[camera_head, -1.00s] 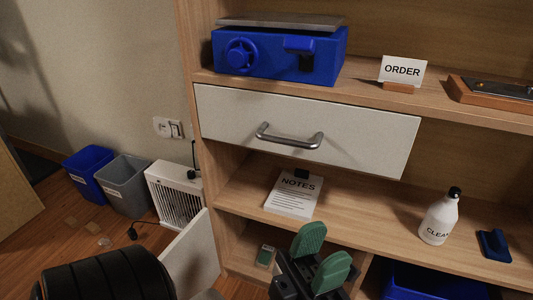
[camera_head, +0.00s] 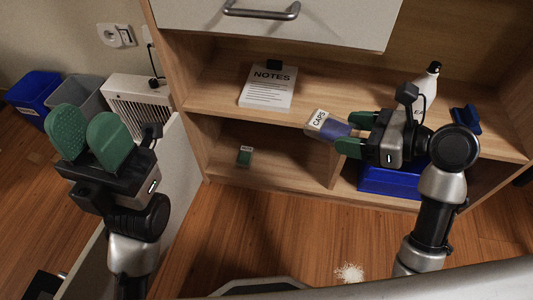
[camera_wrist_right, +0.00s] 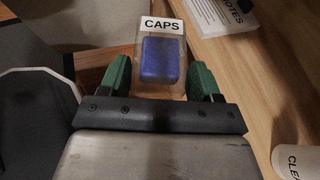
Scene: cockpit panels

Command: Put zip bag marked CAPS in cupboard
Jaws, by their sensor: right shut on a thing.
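The zip bag marked CAPS (camera_head: 322,122) is clear with a white label and something blue inside. My right gripper (camera_head: 349,133) is shut on it and holds it in front of the shelving. In the right wrist view the bag (camera_wrist_right: 160,55) sits between the green fingers (camera_wrist_right: 160,78). The cupboard (camera_head: 225,150) is the low compartment at the left, with its white door (camera_head: 170,195) standing open. A small green item with a white label (camera_head: 244,156) is inside it. My left gripper (camera_head: 88,135) is open and empty, left of the cupboard.
A blue bin (camera_head: 390,183) is in the compartment to the right. A drawer (camera_head: 330,25) is above. The floor in front (camera_head: 300,225) is clear apart from a pale tuft (camera_head: 350,272).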

